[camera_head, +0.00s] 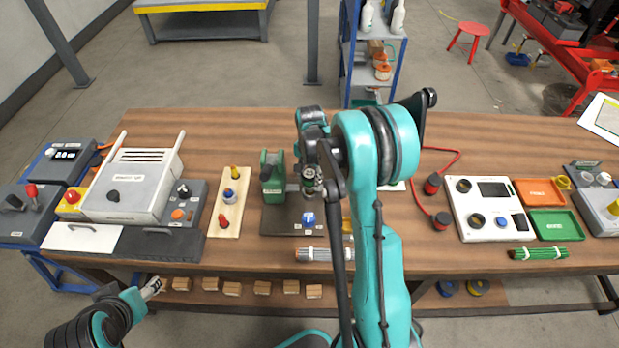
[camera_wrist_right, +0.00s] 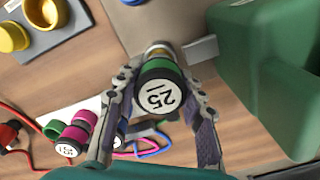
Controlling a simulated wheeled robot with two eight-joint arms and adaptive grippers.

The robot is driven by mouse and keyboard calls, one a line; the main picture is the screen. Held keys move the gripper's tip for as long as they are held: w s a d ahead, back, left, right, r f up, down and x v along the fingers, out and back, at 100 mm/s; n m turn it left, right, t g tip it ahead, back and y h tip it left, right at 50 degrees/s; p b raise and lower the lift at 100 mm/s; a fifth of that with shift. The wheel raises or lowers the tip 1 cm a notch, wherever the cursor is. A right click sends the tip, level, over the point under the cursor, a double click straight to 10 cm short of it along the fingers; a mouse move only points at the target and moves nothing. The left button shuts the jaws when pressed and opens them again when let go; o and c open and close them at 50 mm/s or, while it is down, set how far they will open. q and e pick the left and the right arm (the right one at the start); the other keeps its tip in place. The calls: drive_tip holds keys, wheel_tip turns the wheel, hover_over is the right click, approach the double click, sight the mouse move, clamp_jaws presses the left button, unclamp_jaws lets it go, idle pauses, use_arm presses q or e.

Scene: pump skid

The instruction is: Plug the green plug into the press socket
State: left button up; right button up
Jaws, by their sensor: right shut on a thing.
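The green plug (camera_wrist_right: 160,88) is a dark cylinder with a green band and a white end label reading 25. My right gripper (camera_wrist_right: 158,92) is shut around it, one finger on each side. In the head view my right gripper (camera_head: 311,180) is over the press base, largely hidden by my arm. The press (camera_head: 272,173) has a green body just left of the gripper; its green side (camera_wrist_right: 268,75) fills the right of the wrist view. A brass part shows at the plug's far end; I cannot tell whether it is seated in a socket. My left gripper (camera_head: 151,288) is low at the left, in front of the table.
Magenta plugs (camera_wrist_right: 76,132) and loose cables lie beside the gripper in the wrist view. A wooden peg board (camera_head: 229,203) is left of the press. A white panel (camera_head: 487,209) and trays (camera_head: 541,190) are at the right. The table's back strip is clear.

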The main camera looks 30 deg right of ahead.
drive_tip(key=shift+f+b, duration=1.2)
drive_tip(key=shift+f, duration=0.3)
drive_tip(key=o, duration=1.3)
drive_tip(key=shift+o, duration=0.2)
wheel_tip(320, 180, up, 12)
drive_tip(key=shift+r, duration=0.1)
